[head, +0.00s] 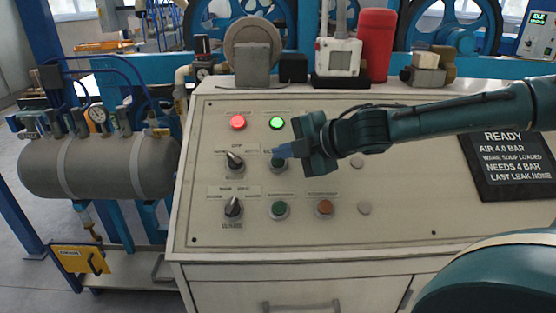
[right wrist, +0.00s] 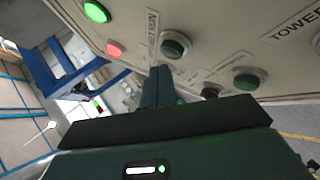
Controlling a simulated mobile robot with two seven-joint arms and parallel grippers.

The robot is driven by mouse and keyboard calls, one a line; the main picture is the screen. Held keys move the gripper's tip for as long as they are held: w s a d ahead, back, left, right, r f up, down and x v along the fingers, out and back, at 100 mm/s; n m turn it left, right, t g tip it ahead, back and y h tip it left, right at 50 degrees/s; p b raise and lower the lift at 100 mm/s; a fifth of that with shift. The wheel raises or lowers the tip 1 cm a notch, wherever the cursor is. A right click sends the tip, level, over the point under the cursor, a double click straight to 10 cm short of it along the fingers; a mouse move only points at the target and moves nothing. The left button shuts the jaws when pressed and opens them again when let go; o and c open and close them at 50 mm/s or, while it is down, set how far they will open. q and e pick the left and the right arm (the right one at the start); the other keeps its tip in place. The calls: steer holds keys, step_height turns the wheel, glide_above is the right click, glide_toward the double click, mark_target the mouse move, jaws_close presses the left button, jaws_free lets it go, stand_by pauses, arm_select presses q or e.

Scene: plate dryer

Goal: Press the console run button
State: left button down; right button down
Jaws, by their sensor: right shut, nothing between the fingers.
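The console (head: 390,215) has a sloped beige panel with buttons, lamps and knobs. An upper green button (head: 277,164) sits below the lit green lamp (head: 277,123), partly covered by my right gripper (head: 284,152). It also shows in the right wrist view (right wrist: 175,45), just beyond the fingertips. My right gripper (right wrist: 161,72) is shut and empty, its fingers pointing at that button. I cannot tell whether they touch it. A lower green button (head: 279,209) and an orange-brown button (head: 324,207) are clear of the gripper. The labels are too small to read, so I cannot tell which is run.
A red lamp (head: 237,122) is lit. Two black selector knobs (head: 234,160) (head: 233,206) stand left of the buttons. A black sign (head: 513,165) lies at the right. A white device (head: 338,57) and red cylinder (head: 375,45) stand at the back edge. A grey tank (head: 100,168) is at left.

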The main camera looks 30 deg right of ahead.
stand_by(0.3)
steer(key=shift+w+d+f, duration=0.1)
steer(key=shift+w+f, duration=0.1)
steer(key=shift+f, duration=0.15)
steer(key=shift+w+d+f+b, duration=0.2)
steer(key=shift+f+b, duration=0.2)
steer(key=shift+b, duration=0.2)
stand_by(0.5)
steer(key=shift+a+r, duration=0.1)
steer(key=shift+r, duration=0.05)
steer(key=shift+s+a+r+p, duration=0.1)
steer(key=shift+s+r+p, duration=0.1)
steer(key=shift+r+p, duration=0.3)
steer(key=shift+s+a+r+p, duration=0.1)
steer(key=shift+s+p, duration=0.1)
steer(key=shift+p, duration=0.15)
